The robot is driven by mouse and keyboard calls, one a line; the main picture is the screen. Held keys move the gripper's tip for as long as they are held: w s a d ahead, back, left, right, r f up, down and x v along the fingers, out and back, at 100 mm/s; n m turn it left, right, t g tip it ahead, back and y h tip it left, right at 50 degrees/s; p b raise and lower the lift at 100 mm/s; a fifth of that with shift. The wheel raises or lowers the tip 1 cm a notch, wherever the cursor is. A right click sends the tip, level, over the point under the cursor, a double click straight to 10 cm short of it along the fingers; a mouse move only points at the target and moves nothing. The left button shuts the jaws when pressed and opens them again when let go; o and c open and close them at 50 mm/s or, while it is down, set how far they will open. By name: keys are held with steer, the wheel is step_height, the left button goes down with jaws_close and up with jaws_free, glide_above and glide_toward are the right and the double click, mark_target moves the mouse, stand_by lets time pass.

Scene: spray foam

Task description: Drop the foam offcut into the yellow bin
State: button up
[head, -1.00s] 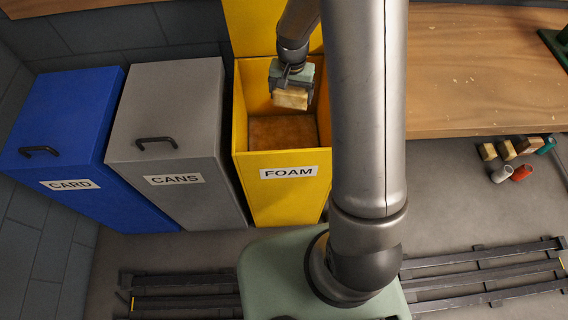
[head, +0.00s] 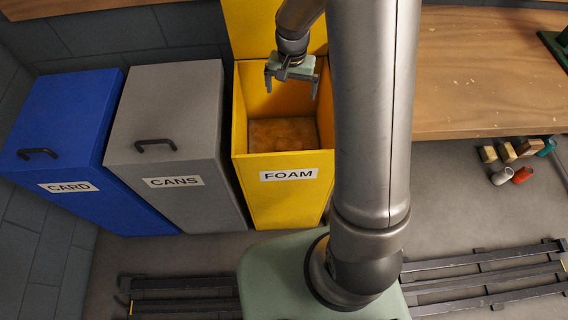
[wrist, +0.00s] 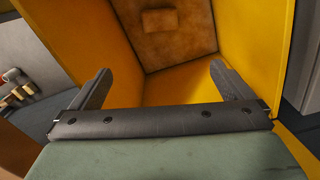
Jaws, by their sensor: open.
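The yellow bin (head: 287,205), labelled FOAM, stands with its lid raised at the back. My gripper (head: 291,90) is over the bin's opening with its fingers spread and nothing between them. In the wrist view my gripper (wrist: 160,70) points down into the yellow bin (wrist: 262,45). The foam offcut (wrist: 160,20), a small tan block, lies on the brown bottom inside the bin, apart from the fingers. In the head view I cannot clearly make out the offcut against the brown bottom.
A grey CANS bin (head: 165,110) and a blue CARD bin (head: 65,115) stand closed at the left. A wooden bench (head: 480,75) is at the right. Several blocks and cans (head: 512,155) are on the floor near it. Dark rails (head: 485,280) run along the front.

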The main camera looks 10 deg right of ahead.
step_height(320, 180, up, 13)
steer(key=shift+r, duration=0.15)
stand_by(0.4)
steer(key=s+r+n+p, duration=0.2)
steer(key=s, duration=1)
steer(key=s+a+r+n+p, duration=0.1)
steer(key=s+n+p, duration=0.2)
steer(key=s, duration=1)
steer(key=shift+s+r+p, duration=0.2)
steer(key=shift+r+p, duration=0.1)
steer(key=shift+r, duration=0.05)
